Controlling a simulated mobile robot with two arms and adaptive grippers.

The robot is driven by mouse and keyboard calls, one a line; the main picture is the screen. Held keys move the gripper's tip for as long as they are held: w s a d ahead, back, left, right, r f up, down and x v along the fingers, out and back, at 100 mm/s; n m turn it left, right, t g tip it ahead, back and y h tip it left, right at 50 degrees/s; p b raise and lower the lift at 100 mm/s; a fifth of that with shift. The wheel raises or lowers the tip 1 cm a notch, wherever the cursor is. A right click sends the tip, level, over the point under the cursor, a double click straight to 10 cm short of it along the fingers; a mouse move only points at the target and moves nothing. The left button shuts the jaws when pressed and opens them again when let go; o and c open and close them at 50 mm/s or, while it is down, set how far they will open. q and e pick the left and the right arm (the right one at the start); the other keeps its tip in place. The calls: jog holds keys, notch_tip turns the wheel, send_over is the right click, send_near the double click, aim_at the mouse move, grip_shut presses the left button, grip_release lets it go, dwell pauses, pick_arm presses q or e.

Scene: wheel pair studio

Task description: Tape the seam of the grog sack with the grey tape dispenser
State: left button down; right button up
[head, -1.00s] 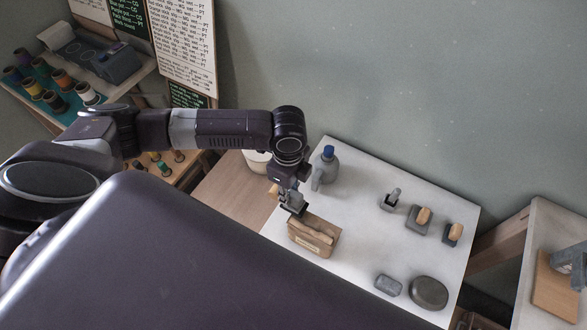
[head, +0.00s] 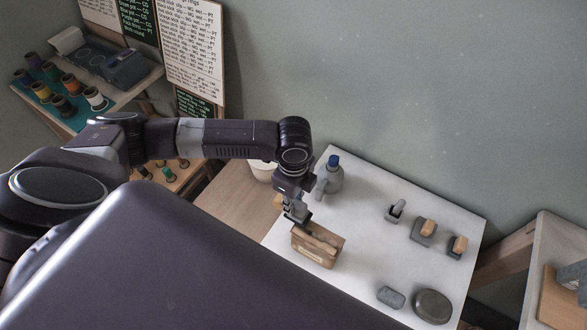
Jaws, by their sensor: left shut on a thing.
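The grog sack (head: 316,250) is a brown, block-shaped bag with a pale label on its front and a lighter seam strip along its top. It stands upright on the white tabletop. My left gripper (head: 295,208) is above the sack's far left end and is shut on a small grey thing, which looks like the grey tape dispenser (head: 300,215). The dispenser is at or just above the left end of the seam; I cannot tell whether it touches. The gripper partly hides it. My right gripper is not in view.
A grey bottle with a blue cap (head: 331,174) stands close behind the gripper. Grey holders, two with wooden tops (head: 424,230), stand at right. A grey block (head: 391,297) and a dark round stone-like thing (head: 432,306) lie in front. The white table's middle (head: 370,245) is clear.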

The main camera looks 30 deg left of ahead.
pick_arm(q)
jog(key=shift+f, duration=0.65)
jog(key=shift+s, duration=0.1)
dwell(0.8)
jog(key=shift+d, duration=0.2)
dwell(0.4)
jog(key=shift+d, duration=2.2)
jog(key=shift+d, duration=2.25)
jog(key=shift+s, duration=0.1)
jog(key=shift+s+d, duration=0.1)
jog(key=shift+d, duration=2.1)
